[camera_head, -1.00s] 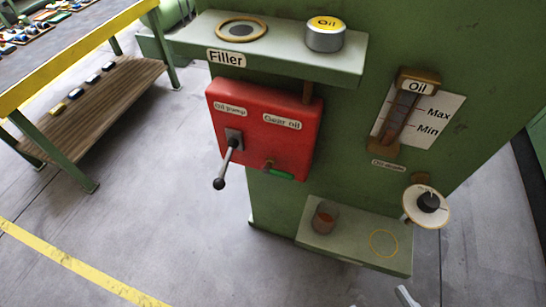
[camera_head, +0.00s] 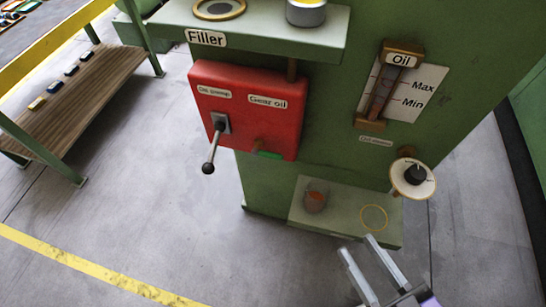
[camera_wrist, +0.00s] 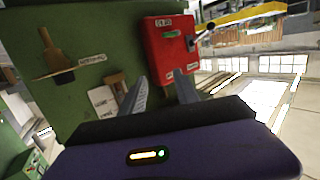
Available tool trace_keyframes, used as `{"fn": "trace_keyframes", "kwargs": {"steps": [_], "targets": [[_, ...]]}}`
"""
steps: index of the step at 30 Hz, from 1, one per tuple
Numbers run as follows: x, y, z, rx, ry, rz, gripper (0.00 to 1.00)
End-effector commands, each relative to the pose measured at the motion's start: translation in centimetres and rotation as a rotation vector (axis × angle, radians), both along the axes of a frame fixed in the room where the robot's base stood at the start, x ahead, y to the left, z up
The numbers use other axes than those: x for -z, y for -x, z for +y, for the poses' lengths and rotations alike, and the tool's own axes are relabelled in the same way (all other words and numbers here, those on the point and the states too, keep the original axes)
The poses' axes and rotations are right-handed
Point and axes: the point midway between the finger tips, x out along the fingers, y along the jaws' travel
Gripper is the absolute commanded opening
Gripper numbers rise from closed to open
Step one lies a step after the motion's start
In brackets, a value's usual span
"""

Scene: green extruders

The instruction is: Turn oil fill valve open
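A red box (camera_head: 247,120) with "Oil pump" and "Gear oil" labels is fixed to the green machine. Under the "Gear oil" label is a small brass valve with a green handle (camera_head: 268,154), lying roughly sideways. A lever with a black knob (camera_head: 209,167) hangs at the box's left. My gripper (camera_head: 357,245) is open and empty, in front of the lower shelf, apart from these. In the wrist view the red box (camera_wrist: 168,45) is beyond my gripper (camera_wrist: 161,76).
An upper shelf marked Filler (camera_head: 260,40) juts out above the red box. A lower shelf (camera_head: 340,222) holds a reddish cup (camera_head: 316,198) and a yellow ring mark. An oil gauge (camera_head: 386,85) is at the upper right. The floor in front is clear.

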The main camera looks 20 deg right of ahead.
Motion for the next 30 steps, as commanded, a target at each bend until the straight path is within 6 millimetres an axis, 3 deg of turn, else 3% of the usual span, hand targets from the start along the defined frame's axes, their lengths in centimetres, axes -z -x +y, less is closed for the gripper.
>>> {"fn": "trace_keyframes", "kwargs": {"steps": [1, 8, 16, 19, 22, 30], "targets": [[0.0, -1.8, 0.1, -0.006, -0.025, -0.036, 0.37], [1.3, -9.8, 0.8, -0.006, -0.388, -0.092, 0.37], [3.4, -19.5, 2.7, 0.017, -1.109, -0.014, 0.37], [4.8, -21.0, 3.1, 0.056, -1.353, 0.056, 0.37], [6.7, -20.8, 3.3, 0.11, -1.526, 0.123, 0.37], [7.2, -21.2, 3.6, 0.146, -1.679, 0.161, 0.37]]}}
